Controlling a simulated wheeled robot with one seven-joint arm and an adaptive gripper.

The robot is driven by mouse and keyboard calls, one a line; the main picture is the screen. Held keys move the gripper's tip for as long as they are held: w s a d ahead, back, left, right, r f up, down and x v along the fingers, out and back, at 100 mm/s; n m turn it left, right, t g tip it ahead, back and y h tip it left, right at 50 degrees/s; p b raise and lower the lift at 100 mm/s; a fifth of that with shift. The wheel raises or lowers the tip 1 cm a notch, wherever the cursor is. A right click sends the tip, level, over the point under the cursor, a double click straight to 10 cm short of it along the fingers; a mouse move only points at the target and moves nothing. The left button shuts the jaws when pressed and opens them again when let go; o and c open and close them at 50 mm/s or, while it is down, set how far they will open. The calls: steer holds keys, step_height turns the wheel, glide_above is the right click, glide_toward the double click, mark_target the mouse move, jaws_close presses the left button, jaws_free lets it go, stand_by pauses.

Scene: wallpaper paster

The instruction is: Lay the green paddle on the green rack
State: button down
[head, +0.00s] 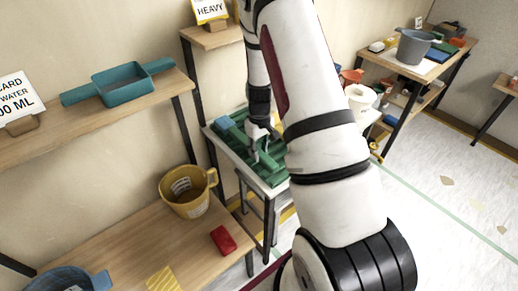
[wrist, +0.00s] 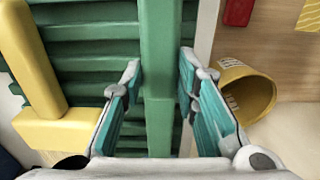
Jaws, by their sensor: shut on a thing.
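The green paddle (wrist: 160,40) shows in the wrist view as a long, smooth green bar running up the middle between my fingers. My gripper (wrist: 160,82), with teal pads, is shut on it. The green rack (wrist: 85,50), with dark slats, lies behind and below the bar. In the head view my gripper (head: 261,152) is over the green rack (head: 246,141) on a small stand. My arm hides much of the rack and paddle there. I cannot tell whether the paddle touches the slats.
A yellow angled piece (wrist: 35,95) stands beside the rack at the left in the wrist view. A yellow jug (head: 186,195) and a red block (head: 223,240) sit on the nearby bench. A teal pan (head: 122,88) is on the shelf above. Open floor lies right.

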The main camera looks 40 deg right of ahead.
steer(key=shift+f, duration=0.45)
steer(key=c, duration=1.2)
jaws_free()
steer(key=shift+r, duration=0.15)
step_height(320, 180, up, 12)
steer(key=shift+f, duration=0.1)
